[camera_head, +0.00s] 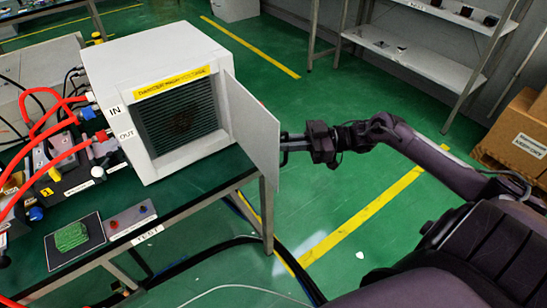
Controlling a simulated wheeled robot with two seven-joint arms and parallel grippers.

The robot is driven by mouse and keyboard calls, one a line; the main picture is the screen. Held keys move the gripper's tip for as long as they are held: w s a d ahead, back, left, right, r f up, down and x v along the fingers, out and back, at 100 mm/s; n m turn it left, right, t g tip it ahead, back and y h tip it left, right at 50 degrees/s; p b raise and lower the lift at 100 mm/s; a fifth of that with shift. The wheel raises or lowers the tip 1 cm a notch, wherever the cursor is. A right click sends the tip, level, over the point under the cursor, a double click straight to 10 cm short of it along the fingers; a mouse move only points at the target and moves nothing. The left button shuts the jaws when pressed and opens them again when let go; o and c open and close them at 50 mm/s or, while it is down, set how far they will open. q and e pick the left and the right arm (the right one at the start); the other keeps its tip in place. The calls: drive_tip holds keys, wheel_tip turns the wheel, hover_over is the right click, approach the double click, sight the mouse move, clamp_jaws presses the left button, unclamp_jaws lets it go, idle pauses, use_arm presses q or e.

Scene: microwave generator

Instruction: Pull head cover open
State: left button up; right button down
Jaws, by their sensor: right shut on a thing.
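A white box-shaped unit (152,62) with a yellow warning label and a dark grille front stands on the green-topped table. Its head cover (251,125), a flat white panel hinged at the right edge of the front, stands swung open and points toward me. My right gripper (284,147) is at the cover's outer right edge and is shut on it; the fingertips are partly hidden behind the panel. My right arm reaches in from the right. My left gripper is not in view.
Red hoses (45,135) and cables crowd the table left of the unit. A green block on a dark pad (75,240) and a small button panel (130,220) sit in front. Shelves (425,62) and cardboard boxes (525,135) stand at the right.

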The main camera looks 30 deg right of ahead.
drive_tip(key=d, duration=0.1)
drive_tip(key=d+b, duration=0.1)
drive_tip(key=d, duration=0.1)
drive_tip(key=shift+w+d, duration=0.3)
drive_tip(key=shift+w, duration=0.1)
drive_tip(key=c, duration=1.6)
unclamp_jaws()
drive_tip(key=shift+w+a, duration=0.1)
drive_tip(key=shift+c, duration=0.2)
drive_tip(key=b+v, duration=0.2)
drive_tip(key=v, duration=0.5)
drive_tip(key=shift+d, duration=0.35)
